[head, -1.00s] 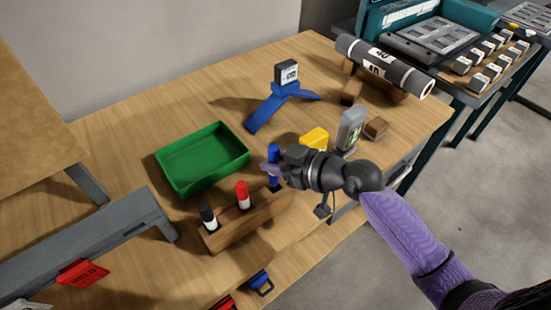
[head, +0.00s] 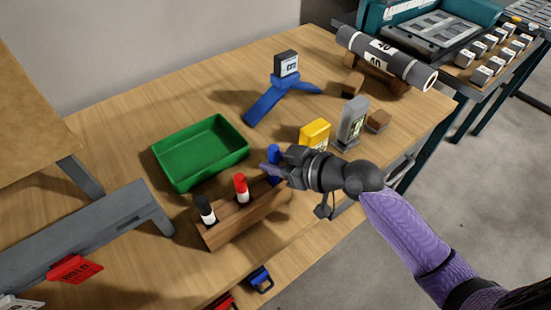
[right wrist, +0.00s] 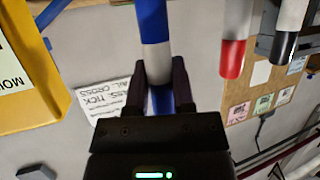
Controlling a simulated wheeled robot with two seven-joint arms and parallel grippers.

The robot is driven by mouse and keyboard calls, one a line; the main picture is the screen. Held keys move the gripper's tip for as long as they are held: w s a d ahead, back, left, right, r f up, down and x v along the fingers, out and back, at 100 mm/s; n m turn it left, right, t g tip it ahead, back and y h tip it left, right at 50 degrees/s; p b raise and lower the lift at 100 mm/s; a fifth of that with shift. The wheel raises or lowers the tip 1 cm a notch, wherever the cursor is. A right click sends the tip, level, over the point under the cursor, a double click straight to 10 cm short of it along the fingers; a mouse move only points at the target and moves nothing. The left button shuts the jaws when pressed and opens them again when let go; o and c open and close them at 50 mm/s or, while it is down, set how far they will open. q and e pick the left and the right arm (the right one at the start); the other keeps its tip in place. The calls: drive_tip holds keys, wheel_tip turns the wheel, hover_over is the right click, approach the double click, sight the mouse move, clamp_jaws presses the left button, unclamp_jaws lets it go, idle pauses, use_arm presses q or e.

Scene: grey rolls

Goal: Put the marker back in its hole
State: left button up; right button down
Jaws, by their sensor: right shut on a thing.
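My right gripper (head: 274,172) is shut on the blue marker (head: 273,151) at the right end of the wooden holder (head: 243,220). The right wrist view shows the blue and white marker (right wrist: 154,30) between the two fingers (right wrist: 160,82). The marker looks close to upright in the head view. Its lower part is hidden behind the gripper, so I cannot tell whether it is in a hole. A red marker (head: 241,188) and a black marker (head: 206,211) stand in the holder. My left gripper is not in view.
A green tray (head: 200,153) lies behind the holder. A yellow block (head: 315,132) and a grey device (head: 352,122) stand behind my right gripper. A blue stand (head: 285,90) and a grey roll (head: 385,60) are further back. A grey rail (head: 90,235) is at left.

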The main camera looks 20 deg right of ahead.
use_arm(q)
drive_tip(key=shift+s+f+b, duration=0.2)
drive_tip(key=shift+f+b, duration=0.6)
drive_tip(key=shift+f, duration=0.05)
use_arm(e)
drive_tip(key=shift+f, duration=1.05)
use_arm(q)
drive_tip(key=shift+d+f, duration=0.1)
use_arm(e)
drive_tip(key=shift+f, duration=0.15)
drive_tip(key=shift+c, duration=2.3)
unclamp_jaws()
drive_tip(key=shift+o, duration=0.4)
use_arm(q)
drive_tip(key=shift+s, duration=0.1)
use_arm(e)
drive_tip(key=shift+d, duration=0.1)
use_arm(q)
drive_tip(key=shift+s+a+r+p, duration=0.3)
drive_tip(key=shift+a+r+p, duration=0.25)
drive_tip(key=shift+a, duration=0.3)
use_arm(e)
drive_tip(key=v, duration=1)
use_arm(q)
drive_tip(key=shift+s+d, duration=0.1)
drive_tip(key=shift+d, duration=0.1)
